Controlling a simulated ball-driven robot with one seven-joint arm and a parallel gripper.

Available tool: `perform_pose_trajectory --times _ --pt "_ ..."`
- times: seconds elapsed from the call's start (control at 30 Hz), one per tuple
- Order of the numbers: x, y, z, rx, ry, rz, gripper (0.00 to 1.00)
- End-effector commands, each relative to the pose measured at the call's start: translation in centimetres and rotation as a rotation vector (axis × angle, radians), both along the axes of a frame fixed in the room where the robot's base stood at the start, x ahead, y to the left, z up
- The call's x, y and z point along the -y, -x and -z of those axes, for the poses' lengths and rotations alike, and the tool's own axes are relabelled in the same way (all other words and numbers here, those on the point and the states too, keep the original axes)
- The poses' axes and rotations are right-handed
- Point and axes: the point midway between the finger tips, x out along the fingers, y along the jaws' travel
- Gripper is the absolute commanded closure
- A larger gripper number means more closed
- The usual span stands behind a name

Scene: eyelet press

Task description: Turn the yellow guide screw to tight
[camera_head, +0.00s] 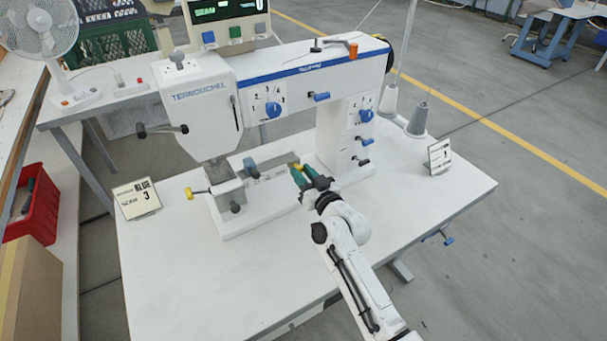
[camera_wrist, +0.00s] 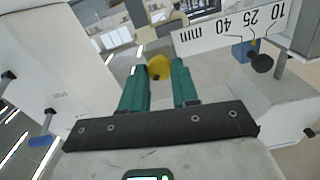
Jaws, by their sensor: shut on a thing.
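The yellow guide screw (camera_wrist: 159,66) shows as a round yellow knob between my green fingertips in the wrist view. In the head view only a small yellow bit of it (camera_head: 296,165) shows at the fingertips, beside the base of the white press (camera_head: 205,88). My gripper (camera_head: 299,172) reaches in from the lower right and is shut on the knob, its fingers (camera_wrist: 160,78) on either side. How far the screw is turned cannot be told. A white scale marked 10, 25, 40 mm (camera_wrist: 205,36) is close by.
A second yellow knob (camera_head: 189,193) sticks out at the press's left. A "BLUE 3" card (camera_head: 136,198) and a "1" card (camera_head: 440,155) stand on the white table (camera_head: 170,270). A blue lever (camera_head: 320,97) juts from the press. The table's front is clear left of my arm.

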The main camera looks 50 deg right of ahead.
Motion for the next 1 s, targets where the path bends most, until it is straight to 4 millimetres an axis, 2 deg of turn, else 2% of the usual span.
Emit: perform_pose_trajectory --times 1.0 --pt "0.19 0.07 0.09 0.258 -0.903 0.0 1.0"
